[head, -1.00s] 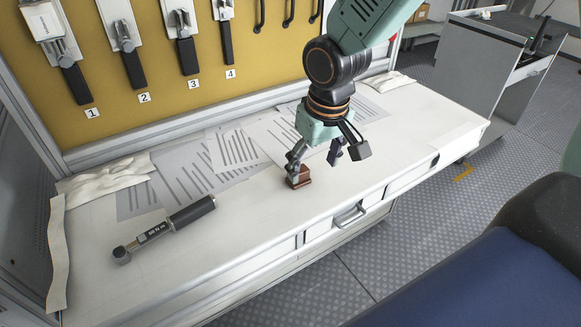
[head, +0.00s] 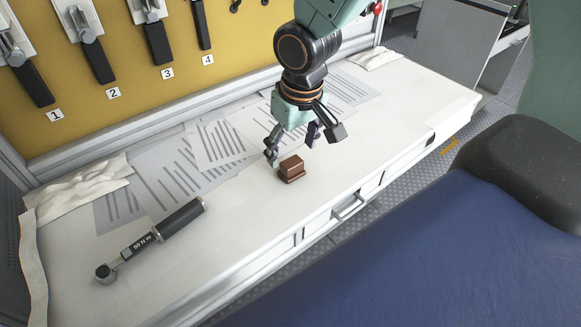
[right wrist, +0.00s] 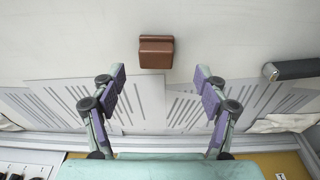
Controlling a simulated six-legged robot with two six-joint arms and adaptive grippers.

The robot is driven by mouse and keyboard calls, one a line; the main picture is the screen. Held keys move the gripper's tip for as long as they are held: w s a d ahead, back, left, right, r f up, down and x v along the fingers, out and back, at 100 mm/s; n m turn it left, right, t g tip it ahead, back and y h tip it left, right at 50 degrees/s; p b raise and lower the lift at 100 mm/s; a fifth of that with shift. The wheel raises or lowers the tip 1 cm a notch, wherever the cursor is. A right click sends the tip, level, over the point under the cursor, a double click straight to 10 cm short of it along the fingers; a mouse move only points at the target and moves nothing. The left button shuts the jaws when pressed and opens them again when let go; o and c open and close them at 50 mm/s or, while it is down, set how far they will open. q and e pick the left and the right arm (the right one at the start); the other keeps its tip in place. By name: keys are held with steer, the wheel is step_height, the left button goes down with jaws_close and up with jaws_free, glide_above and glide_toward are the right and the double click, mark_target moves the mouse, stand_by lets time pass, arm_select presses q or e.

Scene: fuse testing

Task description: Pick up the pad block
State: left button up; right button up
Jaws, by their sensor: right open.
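The pad block (head: 291,168) is a small brown block with a stepped shape, resting on the white bench top. My right gripper (head: 304,146) is open and empty just behind and above it in the head view, apart from it as far as I can tell. In the right wrist view the pad block (right wrist: 156,52) lies beyond the fingertips, centred near the gap between the open fingers (right wrist: 162,82). My left gripper is in neither view.
A torque wrench (head: 152,240) lies on the bench to the left. Printed sheets (head: 168,182) lie flat behind the block. Tools hang on the yellow board (head: 130,120). The bench front around the block is clear.

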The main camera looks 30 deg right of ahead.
mark_target(292, 161)
steer(key=f, duration=0.1)
steer(key=f+b, duration=0.1)
steer(key=f, duration=0.1)
steer(key=w+f+b, duration=0.1)
steer(key=f, duration=0.1)
steer(key=shift+d, duration=0.4)
steer(key=shift+s+f, duration=0.15)
steer(key=shift+f, duration=0.1)
steer(key=shift+a+r, duration=0.15)
steer(key=shift+a, duration=0.1)
steer(key=shift+w+d, duration=0.2)
steer(key=c, duration=0.4)
steer(key=shift+s+a, duration=0.15)
steer(key=c, duration=0.8)
step_height(292, 161, up, 9)
steer(key=p, duration=0.3)
steer(key=shift+p, duration=0.3)
steer(key=shift+c, duration=0.2)
steer(key=shift+r, duration=0.45)
